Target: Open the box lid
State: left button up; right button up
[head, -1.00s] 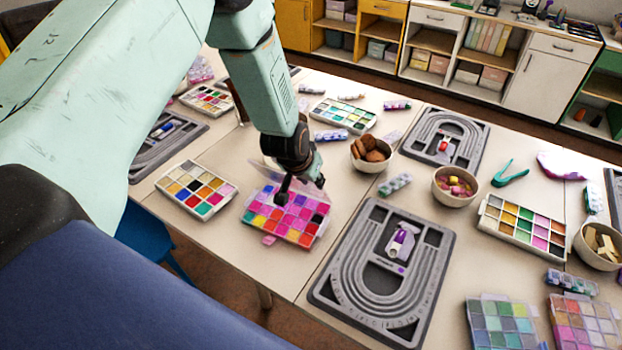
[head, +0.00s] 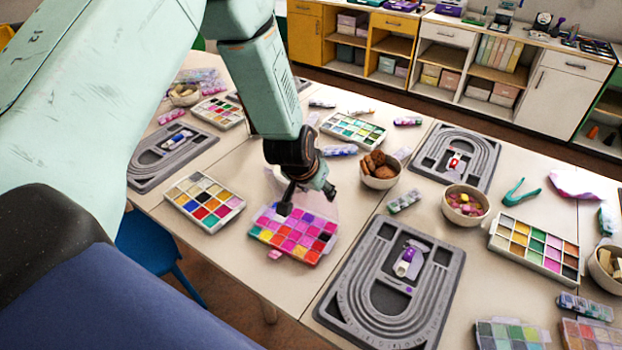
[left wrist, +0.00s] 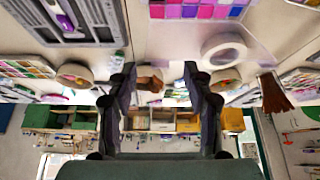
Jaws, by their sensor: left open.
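The bead box (head: 293,236) sits on the near table, its compartments filled with pink, purple, red and yellow beads. A faint clear lid (head: 322,210) seems to stand raised along its far side, partly behind my gripper; its exact angle is hard to tell. My left gripper (head: 308,198) is open and empty, just above the box's far side, its fingers spread. I cannot tell whether a finger touches the lid. In the left wrist view the open fingers (left wrist: 162,95) have nothing between them, and part of the box (left wrist: 197,10) shows at the top edge. My right gripper is out of view.
A grey bead board (head: 340,305) lies close to the right of the box. An open bead tray (head: 205,200) lies to its left. A bowl of brown pieces (head: 378,170) stands behind right. Some bare table lies in front of the box.

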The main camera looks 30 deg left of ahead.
pick_arm(q)
jog(key=v, duration=0.8)
jog(key=shift+s+r, duration=0.15)
jog(key=shift+s, duration=0.05)
jog(key=shift+s+d, duration=0.1)
